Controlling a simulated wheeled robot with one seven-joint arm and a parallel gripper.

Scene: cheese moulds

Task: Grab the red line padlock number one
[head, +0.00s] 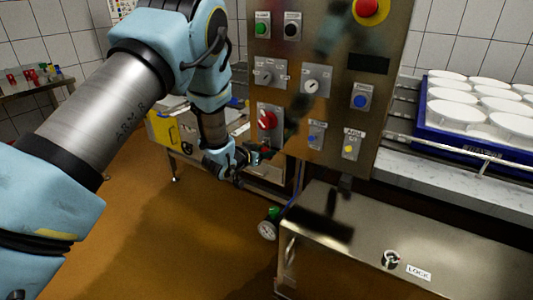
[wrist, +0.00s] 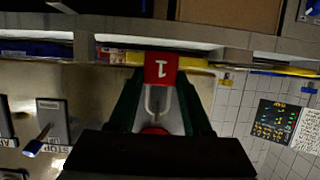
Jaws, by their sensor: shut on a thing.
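The red padlock with a white "1" (wrist: 160,68) is in the wrist view, upside down, between the two dark fingers of my gripper (wrist: 158,88). My gripper is shut on its body, and its pale shackle points back toward the palm. A small red patch shows below the shackle; I cannot tell what it is part of. In the head view my gripper (head: 238,164) is low in front of the control panel (head: 292,97), just below and left of the red rotary switch (head: 267,119).
A side table (head: 40,88) at far left carries small red and other coloured items. A blue crate (head: 455,146) of white moulds stands right of the panel. A steel cabinet labelled LOCK (head: 345,225) is at front right. Brown floor is open at front left.

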